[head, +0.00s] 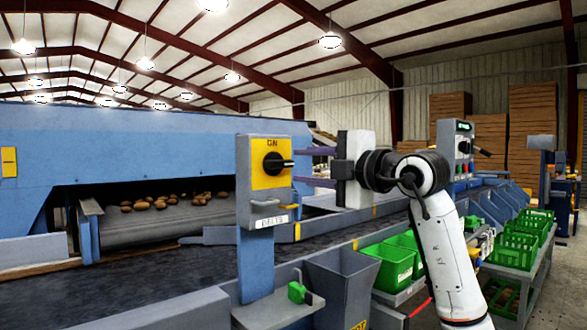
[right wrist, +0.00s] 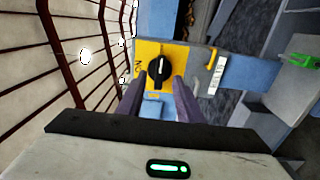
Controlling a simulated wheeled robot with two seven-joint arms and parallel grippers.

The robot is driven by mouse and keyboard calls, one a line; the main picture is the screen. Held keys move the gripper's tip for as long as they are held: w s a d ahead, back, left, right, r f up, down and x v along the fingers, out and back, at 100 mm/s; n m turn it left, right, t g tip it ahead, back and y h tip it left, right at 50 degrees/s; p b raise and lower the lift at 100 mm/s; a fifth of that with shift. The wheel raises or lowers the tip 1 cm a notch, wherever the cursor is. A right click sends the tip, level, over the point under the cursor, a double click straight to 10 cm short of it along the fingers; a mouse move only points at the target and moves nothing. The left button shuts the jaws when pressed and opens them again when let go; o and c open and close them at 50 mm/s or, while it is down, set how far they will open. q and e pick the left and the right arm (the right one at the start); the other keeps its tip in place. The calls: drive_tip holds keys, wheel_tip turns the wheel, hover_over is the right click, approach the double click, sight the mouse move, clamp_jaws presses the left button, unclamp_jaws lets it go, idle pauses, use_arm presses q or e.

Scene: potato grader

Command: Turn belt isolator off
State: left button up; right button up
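The belt isolator is a blue-grey box with a yellow plate (head: 269,178) marked ON at its top and a BELTS label (head: 271,221) below. Its black rotary knob (head: 277,163) has its handle lying sideways, pointing right in the head view. In the right wrist view the knob (right wrist: 159,71) shows just beyond the fingertips, with its handle upright in that picture. My right gripper (head: 299,166) is open, its two purple fingers apart and lined up either side of the knob. Whether they touch it, I cannot tell. My left gripper is not in view.
A green padlock-like item (head: 299,292) sits on the ledge below the isolator. A second control box (head: 464,140) stands behind my right arm. Green crates (head: 391,262) and the potato conveyor (head: 160,221) lie around.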

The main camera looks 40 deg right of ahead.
drive_tip(key=s, duration=0.5)
drive_tip(key=shift+s+d, duration=0.15)
drive_tip(key=shift+d, duration=0.05)
